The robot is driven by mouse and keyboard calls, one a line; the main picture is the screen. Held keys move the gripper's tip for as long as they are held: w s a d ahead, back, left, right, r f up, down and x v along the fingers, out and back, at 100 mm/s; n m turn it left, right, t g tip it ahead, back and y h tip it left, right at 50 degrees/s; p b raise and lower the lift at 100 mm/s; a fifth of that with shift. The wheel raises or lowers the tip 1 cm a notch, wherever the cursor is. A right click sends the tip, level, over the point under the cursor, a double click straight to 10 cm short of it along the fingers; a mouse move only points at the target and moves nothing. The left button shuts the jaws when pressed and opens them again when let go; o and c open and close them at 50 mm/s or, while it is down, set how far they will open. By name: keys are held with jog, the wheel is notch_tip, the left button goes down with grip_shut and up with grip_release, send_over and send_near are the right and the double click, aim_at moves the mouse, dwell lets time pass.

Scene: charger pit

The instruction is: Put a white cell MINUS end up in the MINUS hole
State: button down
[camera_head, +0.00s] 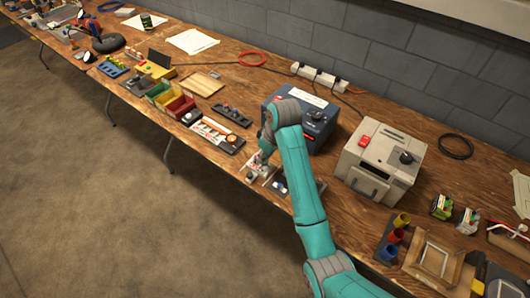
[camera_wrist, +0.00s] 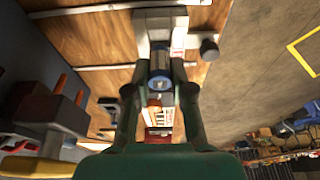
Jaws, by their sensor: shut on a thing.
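My gripper (camera_head: 262,157) is low over the front edge of the workbench, in front of the blue box. In the wrist view its two dark green fingers (camera_wrist: 160,100) are closed on a small cylindrical cell (camera_wrist: 160,86) with a blue-grey round end facing the camera. Its full colour and its plus or minus marking are too small to tell. A pale grey-white fixture (camera_wrist: 155,30) lies just past the cell; I cannot tell whether they touch. The MINUS hole cannot be made out. In the head view my arm and gripper partly hide the fixture.
A blue box (camera_head: 300,115) and a beige box (camera_head: 380,160) stand behind and to the right. A tray with round parts (camera_head: 216,135) and red, yellow and green bins (camera_head: 172,100) lie left. Coloured cups (camera_head: 393,237) stand at right. The bench's front edge is close.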

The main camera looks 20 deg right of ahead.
jog(key=shift+f, duration=1.45)
jog(key=shift+f, duration=0.25)
jog(key=c, duration=0.9)
grip_release()
jog(key=shift+r, duration=0.1)
jog(key=shift+r, duration=3.45)
